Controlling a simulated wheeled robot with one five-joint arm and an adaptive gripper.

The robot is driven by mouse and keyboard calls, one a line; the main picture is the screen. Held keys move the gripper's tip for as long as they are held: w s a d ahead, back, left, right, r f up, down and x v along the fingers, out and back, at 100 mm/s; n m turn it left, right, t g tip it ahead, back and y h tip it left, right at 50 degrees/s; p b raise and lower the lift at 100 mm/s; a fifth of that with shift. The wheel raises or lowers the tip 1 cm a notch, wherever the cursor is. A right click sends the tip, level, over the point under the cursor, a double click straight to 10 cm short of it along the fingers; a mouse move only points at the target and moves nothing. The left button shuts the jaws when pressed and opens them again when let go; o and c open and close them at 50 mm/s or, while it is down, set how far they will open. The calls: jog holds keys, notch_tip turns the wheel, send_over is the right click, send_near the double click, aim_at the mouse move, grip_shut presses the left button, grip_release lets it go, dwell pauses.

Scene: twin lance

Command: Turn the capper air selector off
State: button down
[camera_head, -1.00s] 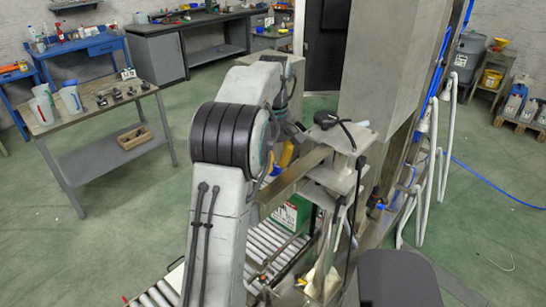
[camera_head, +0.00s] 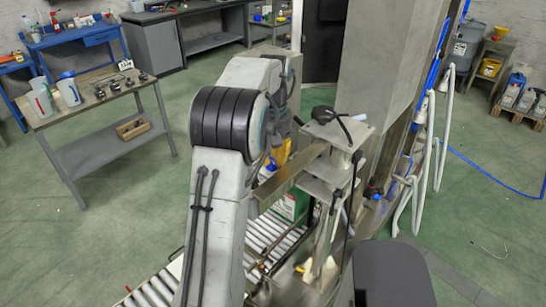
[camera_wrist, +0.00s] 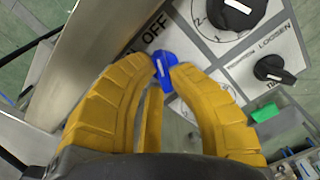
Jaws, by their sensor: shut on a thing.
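The capper air selector (camera_wrist: 164,68) is a small blue knob with a pale pointer line, on a light panel (camera_wrist: 205,55) in the wrist view. The word OFF is printed just above it in that view. My gripper (camera_wrist: 166,73) has its yellow fingers closed on the knob, one tip at each side. The fingertips hide part of the knob, so its exact setting is hard to read.
A black numbered dial (camera_wrist: 235,12) and a black LOOSEN knob (camera_wrist: 272,70) sit right of the selector. A metal plate (camera_wrist: 95,50) edges the panel on the left. A grey column (camera_head: 385,70) and a roller conveyor (camera_head: 265,235) stand near my arm.

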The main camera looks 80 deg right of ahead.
dwell(0.4)
jog(key=c, duration=1.1)
grip_release()
jog(key=shift+c, duration=0.2)
